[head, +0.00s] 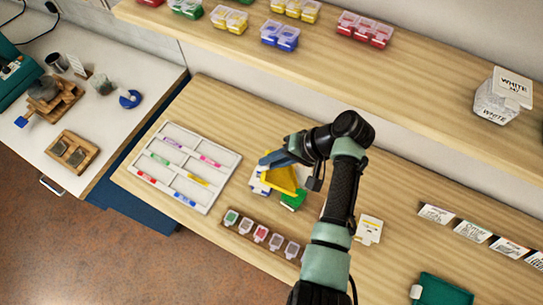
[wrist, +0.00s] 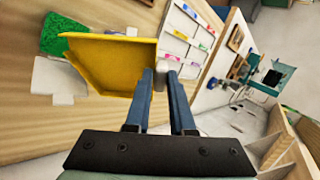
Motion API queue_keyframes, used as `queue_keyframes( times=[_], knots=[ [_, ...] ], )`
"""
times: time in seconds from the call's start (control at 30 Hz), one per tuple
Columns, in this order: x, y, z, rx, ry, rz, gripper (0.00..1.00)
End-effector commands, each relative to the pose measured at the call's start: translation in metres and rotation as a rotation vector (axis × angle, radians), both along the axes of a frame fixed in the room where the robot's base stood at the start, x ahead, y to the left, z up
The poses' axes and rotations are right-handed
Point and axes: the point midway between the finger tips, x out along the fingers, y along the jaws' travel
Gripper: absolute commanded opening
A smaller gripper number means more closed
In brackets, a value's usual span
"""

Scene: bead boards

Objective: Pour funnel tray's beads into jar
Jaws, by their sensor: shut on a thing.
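The yellow funnel tray (head: 281,179) is held above the table and looks tilted. It fills the left of the wrist view (wrist: 118,65), and I can make out no beads in it. My gripper (head: 268,160) is shut on its edge; the blue fingers (wrist: 161,72) show in the wrist view. Several small clear jars with coloured contents, one of them a red jar (head: 261,233), stand in a wooden rack (head: 243,238) in front of the tray. Which jar is meant, I cannot tell.
Below the tray lie a green piece (head: 293,200) and white pieces partly hidden by it. A white sectioned tray (head: 150,150) with coloured strips is to the left. A white card (head: 369,229) lies right of my arm. A shelf (head: 400,70) runs behind.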

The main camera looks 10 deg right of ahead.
Motion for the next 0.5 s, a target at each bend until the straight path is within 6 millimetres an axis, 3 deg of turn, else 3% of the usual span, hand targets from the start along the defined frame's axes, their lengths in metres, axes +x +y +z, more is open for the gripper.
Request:
queue_keyframes(
  times=[0.5],
  knots=[
    [0.012, 0.04, -0.037, -0.375, 0.111, 0.007, 0.0]
  ],
)
